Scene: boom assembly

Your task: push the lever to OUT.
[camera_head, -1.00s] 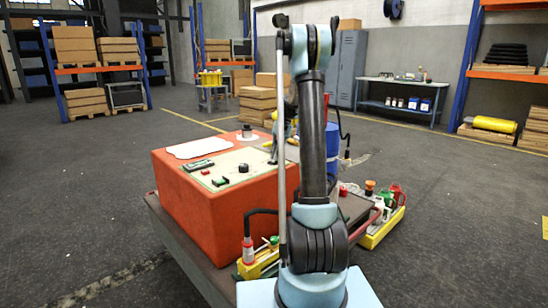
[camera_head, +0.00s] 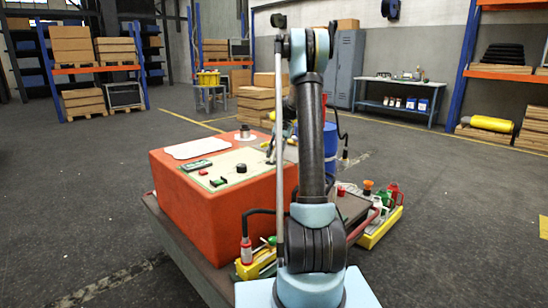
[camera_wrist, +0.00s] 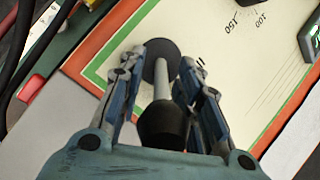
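The lever (camera_wrist: 163,124) has a black knob, a pale grey stem and a round dark base on a cream panel (camera_wrist: 225,75) with a green and orange border. In the wrist view my gripper (camera_wrist: 161,66) is open, with one blue-grey finger on each side of the lever. Gaps show between the fingers and the stem; I cannot tell whether either finger touches the knob. The panel lies on top of an orange box (camera_head: 215,215) in the head view, where my arm covers part of its far right side. I cannot read an OUT label.
Markings "150" and "100" and a dark green-framed device (camera_wrist: 311,38) lie on the panel. Red and dark hoses run at the wrist view's upper left. In the head view, a yellow tray (camera_head: 380,228) with bottles stands right of my arm. Open floor surrounds the station.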

